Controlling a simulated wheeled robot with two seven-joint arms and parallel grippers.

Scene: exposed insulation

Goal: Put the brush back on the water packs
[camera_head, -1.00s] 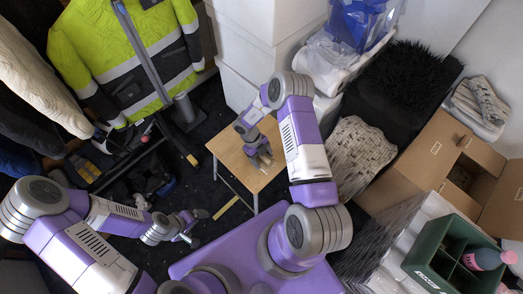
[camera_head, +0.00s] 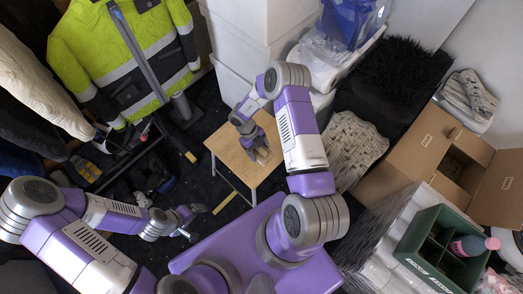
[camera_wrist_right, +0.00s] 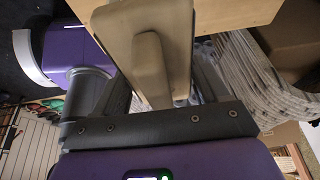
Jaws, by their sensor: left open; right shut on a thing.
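My right gripper (camera_head: 260,154) is over the small wooden table (camera_head: 232,152) in the head view. In the right wrist view it (camera_wrist_right: 155,85) is shut on a long beige object, which looks like the brush (camera_wrist_right: 150,65). Its bristles cannot be made out. Wrapped white packs, which look like the water packs (camera_head: 381,272), stand at the lower right of the head view, partly under a green crate. They are well to the right of the right gripper. My left gripper (camera_head: 187,224) is open and empty over the dark floor at lower left.
The green crate (camera_head: 408,243) holds a pink-capped bottle (camera_head: 470,246). An open cardboard box (camera_head: 415,150) lies behind it. A grey knitted piece (camera_head: 352,150) lies between table and box. White containers (camera_head: 262,35) stand behind the table. A hi-vis jacket (camera_head: 125,55) hangs at upper left.

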